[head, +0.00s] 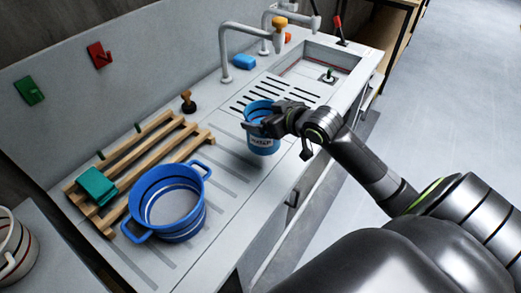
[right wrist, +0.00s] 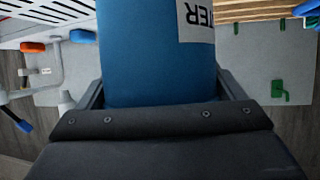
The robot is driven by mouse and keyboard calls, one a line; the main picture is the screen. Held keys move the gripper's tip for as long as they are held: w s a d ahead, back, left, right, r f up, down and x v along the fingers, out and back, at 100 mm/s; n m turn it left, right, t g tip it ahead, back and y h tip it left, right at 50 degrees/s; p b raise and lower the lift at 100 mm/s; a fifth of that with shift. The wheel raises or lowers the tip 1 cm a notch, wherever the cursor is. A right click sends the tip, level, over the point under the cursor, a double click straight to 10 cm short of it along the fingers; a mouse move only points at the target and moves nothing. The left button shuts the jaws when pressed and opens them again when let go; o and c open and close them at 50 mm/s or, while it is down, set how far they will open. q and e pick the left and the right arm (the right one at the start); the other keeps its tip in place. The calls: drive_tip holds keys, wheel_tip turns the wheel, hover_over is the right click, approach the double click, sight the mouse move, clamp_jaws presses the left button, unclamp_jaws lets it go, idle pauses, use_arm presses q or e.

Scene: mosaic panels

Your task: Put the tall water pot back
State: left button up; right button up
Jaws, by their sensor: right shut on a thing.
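The tall water pot (head: 262,142) is a blue cylinder with a white label. It stands upright on or just above the counter beside the slotted drainer; I cannot tell if it touches. My right gripper (head: 262,126) is shut on its side. In the right wrist view the blue pot (right wrist: 150,60) fills the space between the fingers, with part of the label letters "TER" showing. The gripper's far finger is partly hidden by the pot. My left gripper is not in view.
A wide blue two-handled pot (head: 168,205) sits near a wooden slatted rack (head: 150,150) holding a teal block (head: 97,186). A sink (head: 320,68) with faucets (head: 228,50) lies behind. A white pot (head: 14,250) is at the left edge. Bare counter lies between the blue pots.

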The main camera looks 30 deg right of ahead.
wheel_tip(320, 180, down, 3)
drive_tip(key=shift+d, duration=0.15)
drive_tip(key=shift+f, duration=2.15)
drive_tip(key=o, duration=1.7)
drive_tip(key=shift+f, duration=0.2)
drive_tip(key=shift+r, duration=0.15)
drive_tip(key=shift+s+r, duration=0.1)
drive_tip(key=shift+s, duration=0.1)
drive_tip(key=v, duration=1.1)
drive_tip(key=shift+s+r+p, duration=0.15)
drive_tip(key=shift+s+p, duration=0.15)
drive_tip(key=shift+p, duration=0.05)
